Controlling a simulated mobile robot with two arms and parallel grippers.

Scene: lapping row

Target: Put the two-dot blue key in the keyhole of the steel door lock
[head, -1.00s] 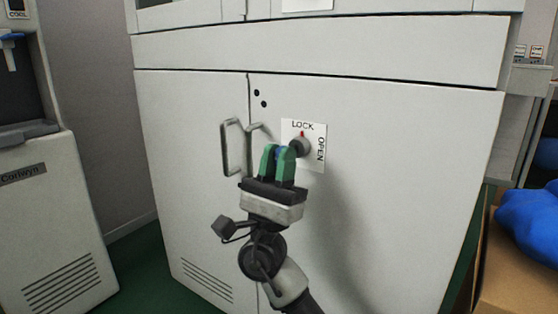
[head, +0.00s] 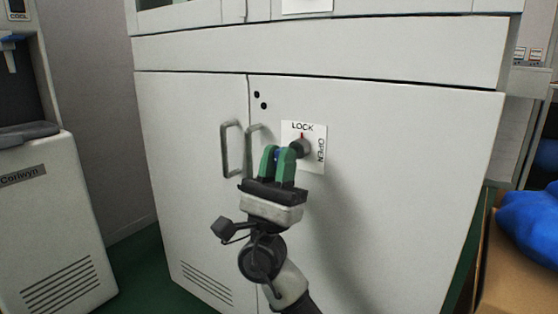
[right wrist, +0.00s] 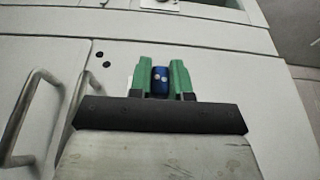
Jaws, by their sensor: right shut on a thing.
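My right gripper (head: 277,164) is shut on the blue key (right wrist: 160,82), which shows two pale dots between the green fingers in the right wrist view. In the head view only a little blue shows between the fingers. The steel door lock (head: 301,147) is a round grey cylinder on a white plate marked LOCK and OPEN, with a red mark at LOCK. The fingertips are just left of and below the lock. The key's tip and the keyhole are hidden, so I cannot tell whether they touch. My left gripper is not in view.
Two metal door handles (head: 231,150) stand out left of the gripper. Two black dots (head: 260,100) mark the right cabinet door (head: 400,190). A cardboard box (head: 520,275) with blue stuff stands at right, and a grey machine (head: 45,225) at left.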

